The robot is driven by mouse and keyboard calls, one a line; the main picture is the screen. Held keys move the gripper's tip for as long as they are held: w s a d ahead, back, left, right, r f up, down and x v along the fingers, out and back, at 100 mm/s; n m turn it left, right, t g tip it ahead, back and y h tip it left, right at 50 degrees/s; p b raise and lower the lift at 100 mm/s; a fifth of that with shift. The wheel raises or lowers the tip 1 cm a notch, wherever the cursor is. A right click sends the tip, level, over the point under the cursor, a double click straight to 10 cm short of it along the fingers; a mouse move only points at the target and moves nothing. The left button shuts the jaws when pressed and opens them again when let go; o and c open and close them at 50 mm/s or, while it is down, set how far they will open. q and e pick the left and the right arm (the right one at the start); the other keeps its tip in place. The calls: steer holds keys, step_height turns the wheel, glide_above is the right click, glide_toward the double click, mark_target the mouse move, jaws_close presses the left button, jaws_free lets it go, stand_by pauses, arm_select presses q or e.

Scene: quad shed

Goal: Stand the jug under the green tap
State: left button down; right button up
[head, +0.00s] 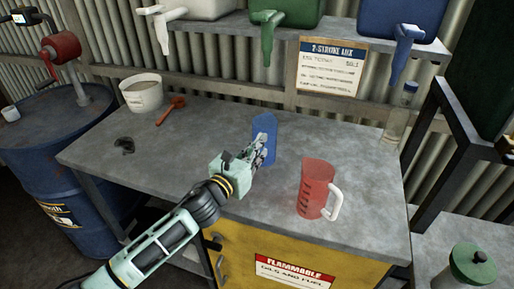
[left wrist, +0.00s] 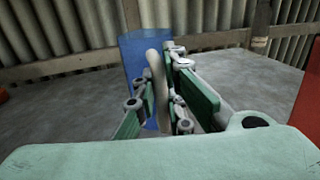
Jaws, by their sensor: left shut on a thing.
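A blue jug (head: 265,132) is on or just above the grey bench, roughly below the green tap (head: 267,42) in the picture; I cannot tell whether its base touches the bench. My left gripper (head: 262,152) is shut on its pale handle (left wrist: 157,75), at its near side. The left wrist view shows the handle between the fingers (left wrist: 163,80) and the blue wall (left wrist: 136,62) beyond. The gripper partly hides the jug. A red jug (head: 313,188) with a white handle stands upright to the right, apart from the gripper. My right gripper is not in view.
A white tap (head: 162,28) and a blue tap (head: 402,52) flank the green one below the shelf (head: 335,32). A white bucket (head: 142,94) and red scoop (head: 171,107) sit at the bench's back left. A clear bottle (head: 395,122) stands back right.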

arm_select(q)
steer(key=c, duration=1.9)
jaws_free()
steer(key=shift+f, duration=0.15)
steer(key=shift+o, duration=0.4)
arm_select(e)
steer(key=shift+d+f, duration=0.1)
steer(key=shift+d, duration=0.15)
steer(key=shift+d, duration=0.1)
arm_select(q)
steer(key=shift+r, duration=0.2)
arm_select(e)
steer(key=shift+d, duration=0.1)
arm_select(q)
steer(key=b+v, duration=0.1)
steer(key=v, duration=1.1)
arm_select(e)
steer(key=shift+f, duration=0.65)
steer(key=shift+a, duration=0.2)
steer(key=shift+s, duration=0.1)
